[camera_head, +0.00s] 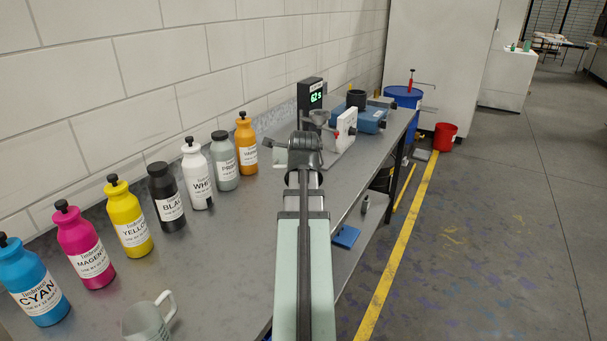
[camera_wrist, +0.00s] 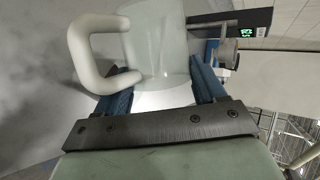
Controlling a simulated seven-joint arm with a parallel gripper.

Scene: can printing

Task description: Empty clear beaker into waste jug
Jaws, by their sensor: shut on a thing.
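My gripper (camera_wrist: 163,85) is shut on a clear beaker (camera_wrist: 158,45) with a thick white handle, in the wrist view. The blue fingers press on both sides of it near its base, and the handle sticks out to the left. In the head view my arm reaches forward over the bench, and its wrist hides most of the gripper and beaker. The beaker's contents cannot be made out. A pale translucent jug (camera_head: 143,321) with a handle stands at the bench's near left, cut off by the picture edge. I cannot tell whether it is the waste jug.
Several ink bottles, from cyan (camera_head: 35,285) to orange (camera_head: 246,145), line the wall side of the bench (camera_head: 225,235). Beyond the gripper stand a lit display (camera_head: 312,98) and a blue machine (camera_head: 365,118). A blue drum (camera_head: 403,98) and red bucket (camera_head: 445,137) are farther back.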

